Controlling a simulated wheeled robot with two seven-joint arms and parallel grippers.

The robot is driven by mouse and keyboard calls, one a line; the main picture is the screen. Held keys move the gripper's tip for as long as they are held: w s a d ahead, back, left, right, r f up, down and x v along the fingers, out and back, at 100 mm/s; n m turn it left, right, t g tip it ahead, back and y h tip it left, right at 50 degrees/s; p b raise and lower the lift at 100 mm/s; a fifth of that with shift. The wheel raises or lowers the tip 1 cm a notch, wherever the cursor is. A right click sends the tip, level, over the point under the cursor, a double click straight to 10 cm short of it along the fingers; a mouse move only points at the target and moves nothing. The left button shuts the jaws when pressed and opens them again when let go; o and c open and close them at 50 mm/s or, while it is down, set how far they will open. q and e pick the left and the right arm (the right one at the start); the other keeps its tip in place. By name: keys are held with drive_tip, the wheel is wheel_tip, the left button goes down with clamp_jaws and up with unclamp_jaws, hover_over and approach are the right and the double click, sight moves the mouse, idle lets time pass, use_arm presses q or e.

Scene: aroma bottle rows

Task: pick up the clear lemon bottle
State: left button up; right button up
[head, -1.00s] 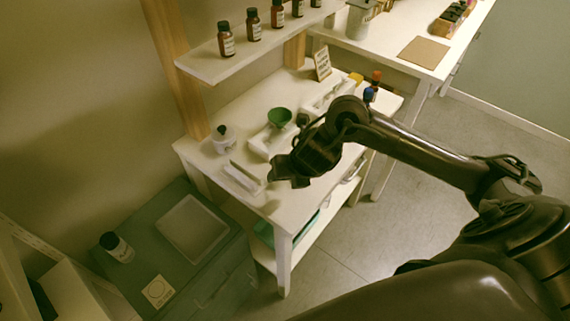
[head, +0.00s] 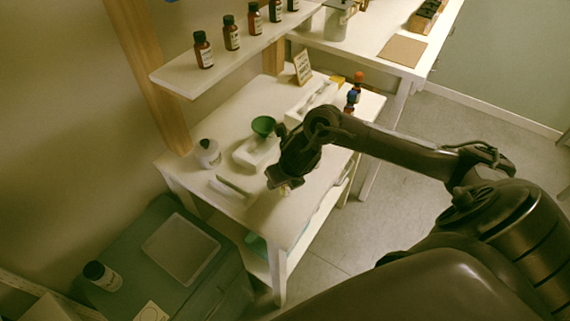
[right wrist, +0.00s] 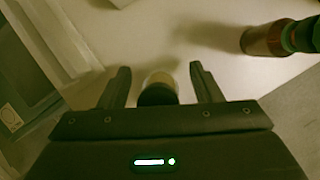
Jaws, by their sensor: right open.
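In the right wrist view a small bottle with a black cap and a pale yellowish body (right wrist: 160,78) stands between the fingers of my right gripper (right wrist: 159,84). It looks like the clear lemon bottle, but its label cannot be read. The fingers are open, one on each side, with a gap at each side. In the head view my right gripper (head: 284,183) is low over the front part of the white table (head: 262,208), and a small pale bit of something (head: 286,190) shows below it. My left gripper is out of view.
A brown bottle with a green cap (right wrist: 266,40) is to the right in the wrist view. Brown bottles (head: 231,34) line the shelf above.

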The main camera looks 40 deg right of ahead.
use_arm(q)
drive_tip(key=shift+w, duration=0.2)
use_arm(e)
drive_tip(key=shift+c, duration=0.7)
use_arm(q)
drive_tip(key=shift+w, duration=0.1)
use_arm(e)
drive_tip(key=c, duration=0.9)
